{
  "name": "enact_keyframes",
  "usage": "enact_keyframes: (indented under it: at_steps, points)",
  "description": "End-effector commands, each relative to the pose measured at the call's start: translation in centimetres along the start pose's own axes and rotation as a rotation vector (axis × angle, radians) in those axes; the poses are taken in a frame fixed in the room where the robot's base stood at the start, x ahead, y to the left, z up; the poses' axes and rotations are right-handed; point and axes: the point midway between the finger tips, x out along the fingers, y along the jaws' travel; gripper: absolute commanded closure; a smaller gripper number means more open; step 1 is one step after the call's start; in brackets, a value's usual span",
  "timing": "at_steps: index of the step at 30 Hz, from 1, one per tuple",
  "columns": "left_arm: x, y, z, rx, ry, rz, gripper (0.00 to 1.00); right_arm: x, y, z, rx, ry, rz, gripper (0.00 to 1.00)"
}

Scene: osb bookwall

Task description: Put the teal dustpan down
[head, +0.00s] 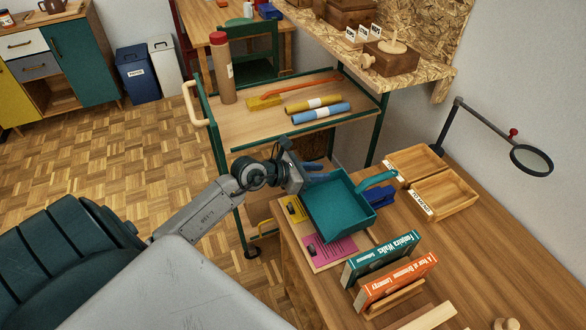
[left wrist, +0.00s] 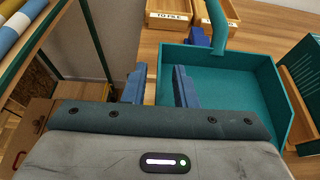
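The teal dustpan (head: 338,212) is at the left end of the wooden desk, over part of a clipboard with a pink sheet. It seems to rest there, though its underside is hidden. Its handle (head: 376,180) points to the back right. My left gripper (head: 318,168) is at the pan's back left edge. In the left wrist view its blue fingers (left wrist: 160,88) stand apart, one outside the dustpan's (left wrist: 235,75) near wall and one over its inside. I see a gap between fingers and wall. My right gripper is not in view.
Two wooden trays (head: 447,192) and a blue object (head: 379,193) lie behind the pan. Books (head: 395,278) stand in a rack in front right. A trolley (head: 240,125) with rolls and a brown tube stands behind my left gripper. A magnifier lamp (head: 530,160) overhangs the desk.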

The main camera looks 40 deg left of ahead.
Motion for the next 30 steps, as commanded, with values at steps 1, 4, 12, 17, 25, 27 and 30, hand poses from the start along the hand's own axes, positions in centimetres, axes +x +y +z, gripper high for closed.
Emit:
enact_keyframes:
  at_steps: [1,4,12,17,25,27,30]
  points:
    - [-0.9,0.1,-0.2,0.005,0.003,0.002,0.75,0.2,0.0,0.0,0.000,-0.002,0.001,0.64]
    - [-2.4,0.1,-0.2,0.005,0.004,0.001,0.75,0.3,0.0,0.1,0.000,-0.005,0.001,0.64]
    - [-5.9,0.0,-0.1,0.004,0.005,-0.001,0.75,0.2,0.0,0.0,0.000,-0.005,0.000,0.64]
    - [-7.5,0.1,-0.1,0.003,0.005,0.003,0.75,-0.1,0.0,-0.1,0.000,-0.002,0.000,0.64]
    - [-8.7,0.0,0.0,0.001,0.000,-0.001,0.75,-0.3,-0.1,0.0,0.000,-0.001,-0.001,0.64]
    - [-8.8,0.0,0.0,0.000,-0.001,-0.001,0.75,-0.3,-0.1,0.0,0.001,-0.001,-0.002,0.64]
    - [-8.8,0.0,0.0,-0.001,-0.002,-0.001,0.75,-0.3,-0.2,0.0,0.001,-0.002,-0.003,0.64]
